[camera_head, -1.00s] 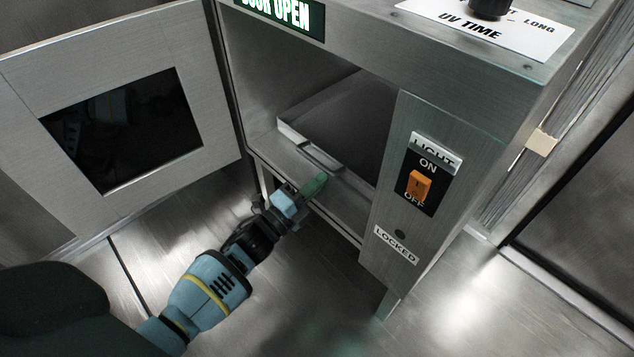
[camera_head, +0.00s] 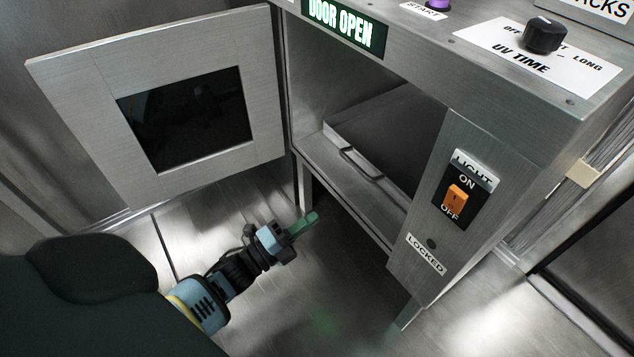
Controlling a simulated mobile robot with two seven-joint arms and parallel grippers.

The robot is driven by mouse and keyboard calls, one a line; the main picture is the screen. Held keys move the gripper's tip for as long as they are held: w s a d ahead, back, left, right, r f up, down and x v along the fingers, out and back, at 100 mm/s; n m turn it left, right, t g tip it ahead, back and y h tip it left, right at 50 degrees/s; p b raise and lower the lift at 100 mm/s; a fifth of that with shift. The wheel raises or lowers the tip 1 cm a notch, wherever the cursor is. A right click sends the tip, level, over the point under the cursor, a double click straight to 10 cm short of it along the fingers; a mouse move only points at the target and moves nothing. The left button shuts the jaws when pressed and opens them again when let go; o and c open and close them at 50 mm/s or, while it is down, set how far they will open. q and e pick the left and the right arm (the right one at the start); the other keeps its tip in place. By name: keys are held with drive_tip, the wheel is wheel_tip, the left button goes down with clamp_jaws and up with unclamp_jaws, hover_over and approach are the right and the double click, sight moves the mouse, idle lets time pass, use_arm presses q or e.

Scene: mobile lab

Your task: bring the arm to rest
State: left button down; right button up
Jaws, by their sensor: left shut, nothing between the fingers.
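My left arm comes in from the lower left. Its gripper (camera_head: 303,224) has green fingers that are shut with nothing between them. It is outside the metal cabinet (camera_head: 345,205), in front of and below the cabinet's open front edge, and touches nothing that I can see. My right gripper does not show.
The cabinet door (camera_head: 80,95) with its dark window stands open at the left. Inside the cabinet lies a metal tray (camera_head: 400,125) with a handle (camera_head: 362,165). The orange light switch (camera_head: 454,198) is on the right panel. The floor below is clear.

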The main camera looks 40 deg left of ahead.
use_arm(q)
drive_tip(key=shift+s, duration=0.1)
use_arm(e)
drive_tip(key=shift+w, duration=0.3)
